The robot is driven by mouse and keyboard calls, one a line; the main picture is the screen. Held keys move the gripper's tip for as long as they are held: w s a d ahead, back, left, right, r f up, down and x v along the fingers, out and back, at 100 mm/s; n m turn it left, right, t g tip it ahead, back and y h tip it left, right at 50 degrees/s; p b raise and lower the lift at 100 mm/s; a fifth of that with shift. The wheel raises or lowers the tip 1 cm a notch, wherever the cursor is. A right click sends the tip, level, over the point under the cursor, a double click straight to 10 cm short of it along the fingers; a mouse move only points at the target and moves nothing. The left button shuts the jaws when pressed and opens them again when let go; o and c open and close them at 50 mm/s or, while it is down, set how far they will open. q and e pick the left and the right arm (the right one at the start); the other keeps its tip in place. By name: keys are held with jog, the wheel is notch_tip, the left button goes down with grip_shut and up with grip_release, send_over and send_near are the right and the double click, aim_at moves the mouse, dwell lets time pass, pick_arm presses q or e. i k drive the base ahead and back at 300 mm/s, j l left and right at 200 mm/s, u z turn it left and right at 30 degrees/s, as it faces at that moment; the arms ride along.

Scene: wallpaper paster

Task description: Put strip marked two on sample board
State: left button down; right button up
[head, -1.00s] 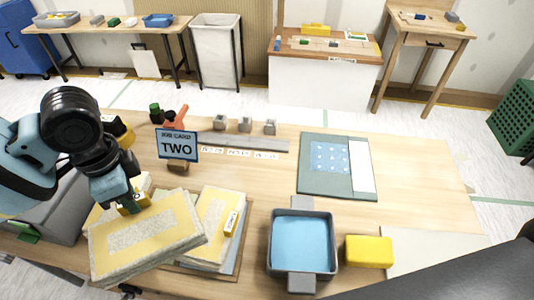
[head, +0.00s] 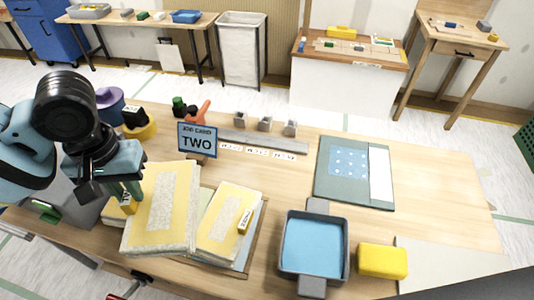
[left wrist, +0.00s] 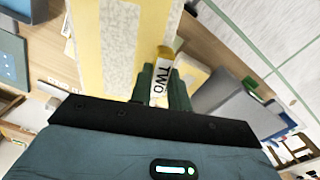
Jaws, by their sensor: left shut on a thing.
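My left gripper (head: 127,192) is shut on the yellow end tab of the strip marked two (head: 170,215), a pale yellow sheet with a speckled grey band. The tab reading TWO (left wrist: 163,82) shows between the fingers in the left wrist view. The held strip is tilted and overlaps the stack's left side. Another yellow strip (head: 222,222) with its own tab lies beside it on the stack. The sample board (head: 333,193), grey-green with a blue dotted patch and a white strip, lies right of centre on the table. My right gripper is not in view.
A job card reading TWO (head: 197,140) stands behind the strips. A blue-lined tray (head: 284,262) and a yellow block (head: 383,261) are at the front. A grey rail (head: 262,142) with small grey blocks lies behind. The table right of the board is clear.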

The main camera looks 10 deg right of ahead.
aim_at(348, 159)
jog(key=l+z, duration=0.1)
jog(key=z, duration=1.4)
jog(key=i, duration=0.45)
